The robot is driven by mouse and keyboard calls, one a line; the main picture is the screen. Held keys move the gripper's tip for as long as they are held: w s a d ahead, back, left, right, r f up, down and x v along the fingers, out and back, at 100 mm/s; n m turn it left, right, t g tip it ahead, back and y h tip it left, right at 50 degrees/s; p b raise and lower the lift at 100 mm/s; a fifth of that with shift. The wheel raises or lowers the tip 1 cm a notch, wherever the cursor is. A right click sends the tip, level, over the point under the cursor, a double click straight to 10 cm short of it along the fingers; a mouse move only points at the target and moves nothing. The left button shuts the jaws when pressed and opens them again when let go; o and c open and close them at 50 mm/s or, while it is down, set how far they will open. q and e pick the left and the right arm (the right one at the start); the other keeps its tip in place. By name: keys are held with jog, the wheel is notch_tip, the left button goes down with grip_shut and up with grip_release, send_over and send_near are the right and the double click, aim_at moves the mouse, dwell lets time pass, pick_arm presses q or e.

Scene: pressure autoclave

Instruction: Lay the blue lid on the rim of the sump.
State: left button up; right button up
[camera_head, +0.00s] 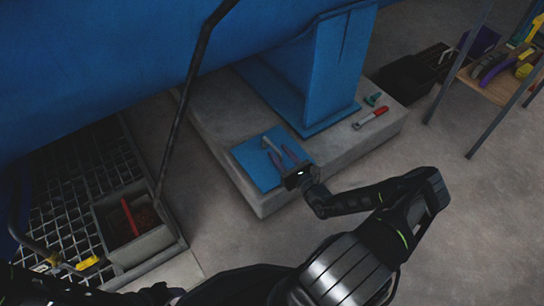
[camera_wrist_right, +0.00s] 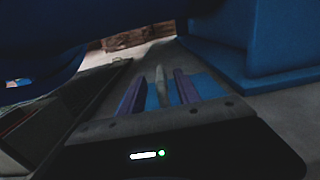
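The blue lid (camera_head: 252,171) lies flat on the concrete plinth, beside the blue support foot. A pale upright handle (camera_head: 268,143) stands on it; the handle also shows in the right wrist view (camera_wrist_right: 162,88). My right gripper (camera_head: 281,156) is over the lid, its two purplish fingers apart. In the right wrist view the fingers (camera_wrist_right: 159,92) stand on either side of the handle, with visible gaps. The sump (camera_head: 163,238) is a grey-rimmed square box in the grating at lower left, open at the top, with a red object inside.
A red-handled tool (camera_head: 371,118) and a green item (camera_head: 373,99) lie on the plinth (camera_head: 225,130). A dark pole slants down near the sump. The large blue vessel (camera_head: 120,55) hangs above. A tool table (camera_head: 497,85) stands at upper right.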

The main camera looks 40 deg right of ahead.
aim_at(272, 144)
jog(key=shift+w+f+b, duration=0.15)
jog(key=shift+w+b, duration=0.15)
jog(key=shift+w, duration=0.05)
jog(key=w+b, duration=0.2)
jog(key=w, duration=0.1)
jog(key=shift+w+f, duration=0.15)
jog(key=shift+w, duration=0.45)
jog(key=shift+w+r, duration=0.1)
jog(key=shift+r, duration=0.1)
jog(key=shift+c, duration=0.3)
grip_shut()
dwell(0.4)
jog(key=shift+r, duration=0.15)
